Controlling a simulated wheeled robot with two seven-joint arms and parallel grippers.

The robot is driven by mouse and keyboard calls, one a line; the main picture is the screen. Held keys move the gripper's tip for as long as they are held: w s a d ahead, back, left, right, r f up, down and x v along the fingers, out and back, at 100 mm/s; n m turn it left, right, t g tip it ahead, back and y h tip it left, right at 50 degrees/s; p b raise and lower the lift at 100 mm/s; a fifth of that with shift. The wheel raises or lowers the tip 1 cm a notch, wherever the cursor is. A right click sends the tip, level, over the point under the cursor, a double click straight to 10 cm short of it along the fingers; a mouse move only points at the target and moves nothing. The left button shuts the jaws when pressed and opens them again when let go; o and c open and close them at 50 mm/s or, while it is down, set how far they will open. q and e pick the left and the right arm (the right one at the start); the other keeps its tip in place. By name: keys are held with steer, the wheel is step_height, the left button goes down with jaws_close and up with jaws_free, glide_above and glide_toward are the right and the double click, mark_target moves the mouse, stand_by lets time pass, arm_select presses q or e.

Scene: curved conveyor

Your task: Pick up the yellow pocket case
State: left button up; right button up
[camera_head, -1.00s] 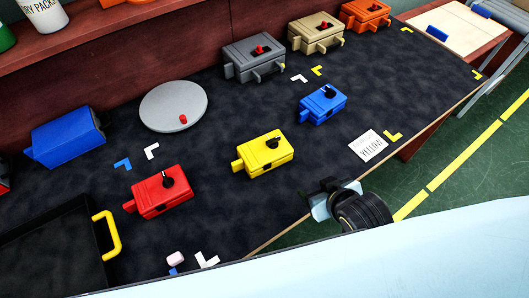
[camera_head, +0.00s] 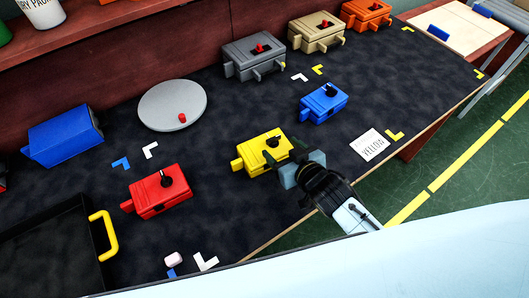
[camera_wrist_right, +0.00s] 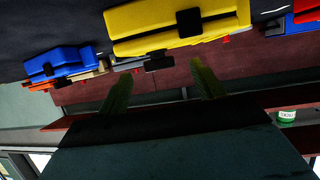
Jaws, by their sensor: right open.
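The yellow pocket case (camera_head: 252,154) sits upright on the dark mat, with a small dark knob on top, left of the YELLOW card (camera_head: 370,144). My right gripper (camera_head: 284,151) is open at the case's right end and hides part of it in the head view. Its fingers seem to be over or beside that end; contact cannot be told. In the right wrist view the yellow case (camera_wrist_right: 170,22) lies across the top, beyond the two spread green fingers of the right gripper (camera_wrist_right: 161,88). Nothing shows between them. My left gripper is out of view.
A red case (camera_head: 157,198) is to the left and a blue case (camera_head: 323,107) to the upper right. Grey, tan and orange cases line the back. A grey disc (camera_head: 160,113) and a black tray with a yellow handle (camera_head: 105,234) are further left.

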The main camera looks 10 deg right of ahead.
mark_target(274, 139)
steer(key=x, duration=0.4)
steer(key=shift+w+r+b, duration=0.15)
steer(key=shift+w+b, duration=0.25)
steer(key=shift+w, duration=0.35)
steer(key=shift+w+a, duration=0.1)
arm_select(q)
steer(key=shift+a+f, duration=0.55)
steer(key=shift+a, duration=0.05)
arm_select(e)
steer(key=c, duration=1.2)
